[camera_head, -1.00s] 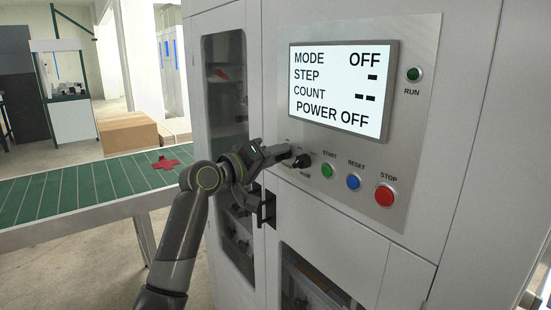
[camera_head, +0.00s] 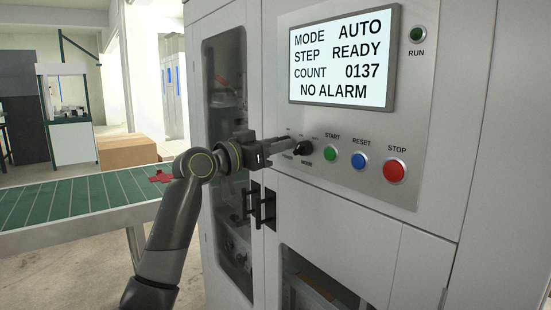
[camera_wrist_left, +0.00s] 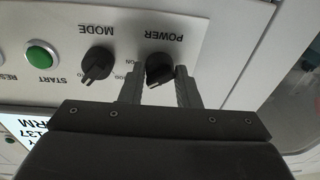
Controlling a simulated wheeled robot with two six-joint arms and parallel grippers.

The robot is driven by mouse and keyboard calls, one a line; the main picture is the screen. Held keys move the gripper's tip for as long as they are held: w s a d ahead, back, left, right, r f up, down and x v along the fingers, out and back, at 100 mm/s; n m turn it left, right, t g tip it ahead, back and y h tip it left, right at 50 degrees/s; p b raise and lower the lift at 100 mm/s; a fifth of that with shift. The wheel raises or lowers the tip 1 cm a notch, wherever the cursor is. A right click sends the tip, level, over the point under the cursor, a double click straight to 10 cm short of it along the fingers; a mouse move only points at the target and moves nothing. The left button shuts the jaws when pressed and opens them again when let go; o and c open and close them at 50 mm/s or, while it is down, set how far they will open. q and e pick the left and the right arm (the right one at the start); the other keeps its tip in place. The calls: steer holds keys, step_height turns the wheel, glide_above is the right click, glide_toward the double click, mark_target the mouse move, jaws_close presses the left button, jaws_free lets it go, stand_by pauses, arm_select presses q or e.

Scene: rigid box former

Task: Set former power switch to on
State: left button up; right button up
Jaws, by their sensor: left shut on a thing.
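The former (camera_head: 350,235) is a tall light-grey machine with a control panel. Its screen (camera_head: 342,62) reads MODE AUTO, STEP READY, COUNT 0137, NO ALARM. The black power switch (camera_wrist_left: 159,68) is a rotary knob, upside down in the left wrist view and turned slightly off straight. My left gripper (camera_wrist_left: 160,85) is shut on it, one finger on each side. In the head view my left gripper (camera_head: 286,149) reaches the panel and hides most of the power switch. My right gripper is not in view.
The black mode knob (camera_head: 303,148) is close beside my fingers. The green start (camera_head: 331,153), blue reset (camera_head: 359,160) and red stop (camera_head: 394,170) buttons lie to its right. Door handles (camera_head: 262,207) stick out below my gripper. A green conveyor (camera_head: 80,205) stands left.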

arm_select(q)
steer(key=m+b, duration=0.1)
steer(key=m, duration=0.1)
steer(key=m+b, duration=0.1)
steer(key=m, duration=0.2)
steer(key=m+g+h+b, duration=0.1)
steer(key=m, duration=0.2)
steer(key=shift+f+b, duration=0.25)
steer(key=shift+b, duration=0.15)
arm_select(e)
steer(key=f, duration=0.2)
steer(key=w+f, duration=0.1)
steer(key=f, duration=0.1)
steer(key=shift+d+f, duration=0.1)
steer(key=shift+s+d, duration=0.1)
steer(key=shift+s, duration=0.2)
arm_select(q)
steer(key=o, duration=0.9)
steer(key=shift+r, duration=0.15)
steer(key=shift+o, duration=0.2)
steer(key=b+v, duration=0.3)
steer(key=v, duration=1.4)
steer(key=shift+s+a, duration=0.15)
steer(key=shift+a, duration=0.05)
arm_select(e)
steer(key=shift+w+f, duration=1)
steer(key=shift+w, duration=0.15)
